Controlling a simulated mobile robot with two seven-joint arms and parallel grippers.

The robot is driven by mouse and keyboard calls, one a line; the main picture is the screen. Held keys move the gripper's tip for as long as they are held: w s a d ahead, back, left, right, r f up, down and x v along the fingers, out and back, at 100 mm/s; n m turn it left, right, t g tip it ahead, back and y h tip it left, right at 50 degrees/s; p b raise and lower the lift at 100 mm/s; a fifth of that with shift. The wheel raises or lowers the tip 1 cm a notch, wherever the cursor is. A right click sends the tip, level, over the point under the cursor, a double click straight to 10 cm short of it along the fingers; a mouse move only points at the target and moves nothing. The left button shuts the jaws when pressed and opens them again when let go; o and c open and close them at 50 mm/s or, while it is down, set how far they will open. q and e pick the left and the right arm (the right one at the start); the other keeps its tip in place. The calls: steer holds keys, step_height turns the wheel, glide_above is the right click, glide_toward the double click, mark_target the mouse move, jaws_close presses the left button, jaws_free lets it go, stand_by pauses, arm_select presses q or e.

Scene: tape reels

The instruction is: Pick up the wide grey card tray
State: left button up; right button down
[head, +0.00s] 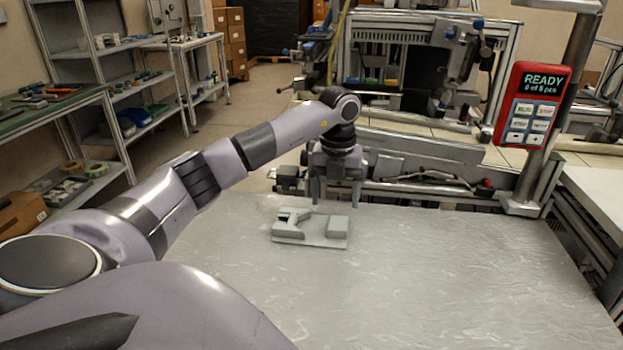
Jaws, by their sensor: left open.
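My left gripper (336,202) points down at the table's back edge, behind and above the tray. Its two fingers are apart with nothing visible between them. From this view I cannot tell its exact height above the table. My right gripper is not in view.
The table (430,270) is bare to the right and in front of the tray. A metal rail and machine frame (420,160) run along its back edge. A red control box (533,105) reading READY hangs on a post at the back right. Shelves (110,90) stand at the left.

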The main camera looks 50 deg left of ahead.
mark_target(338, 223)
arm_select(q)
steer(key=f, duration=0.6)
steer(key=shift+w+d+f+p, duration=0.15)
steer(key=shift+d+f+p, duration=0.15)
steer(key=shift+d+f, duration=0.1)
steer(key=c, duration=1.3)
